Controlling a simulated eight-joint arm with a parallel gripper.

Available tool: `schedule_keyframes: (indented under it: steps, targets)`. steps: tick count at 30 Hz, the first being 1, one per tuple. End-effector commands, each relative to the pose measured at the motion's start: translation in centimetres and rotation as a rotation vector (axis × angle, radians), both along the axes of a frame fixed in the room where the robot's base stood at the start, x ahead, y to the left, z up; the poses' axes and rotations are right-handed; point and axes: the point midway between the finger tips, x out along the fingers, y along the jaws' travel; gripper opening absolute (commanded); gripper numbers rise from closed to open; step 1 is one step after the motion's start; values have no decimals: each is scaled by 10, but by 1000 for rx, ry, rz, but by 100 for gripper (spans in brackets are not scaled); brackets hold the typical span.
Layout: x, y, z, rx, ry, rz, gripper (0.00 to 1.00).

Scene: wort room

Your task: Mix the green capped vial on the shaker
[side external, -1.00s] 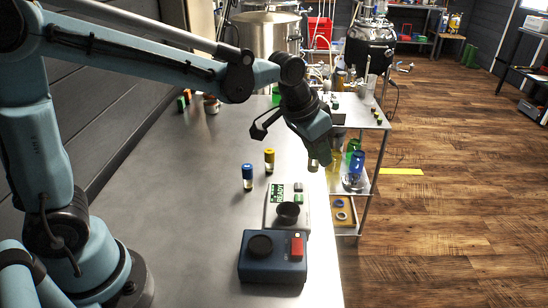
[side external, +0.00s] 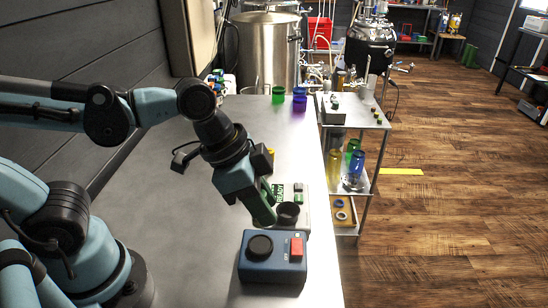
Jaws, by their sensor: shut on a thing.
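My gripper (side external: 265,211) points down and is shut, low over the bench, just left of the black cup. A dark green length shows at its jaws; I cannot tell vial from finger there, and no separate cap is clear. The blue box (side external: 272,263) with a black round top (side external: 260,246) and a red switch (side external: 297,247) stands in front of the gripper. Behind it is a pale device (side external: 306,220) with a green display and a black cup (side external: 288,213). I cannot tell for sure which one is the shaker.
A yellow-capped vial (side external: 271,152) is partly hidden behind my gripper. Green (side external: 278,95), blue (side external: 299,91) and purple (side external: 299,104) containers stand at the bench's far end. A wheeled-looking shelf stand (side external: 350,115) borders the right edge. The bench's front left is clear.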

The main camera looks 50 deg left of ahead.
Motion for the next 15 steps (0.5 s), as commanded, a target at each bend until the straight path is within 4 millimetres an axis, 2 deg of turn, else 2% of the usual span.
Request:
schedule_keyframes:
  steps: [15]
  targets:
    - [1,0,-42,0,0,1,9]
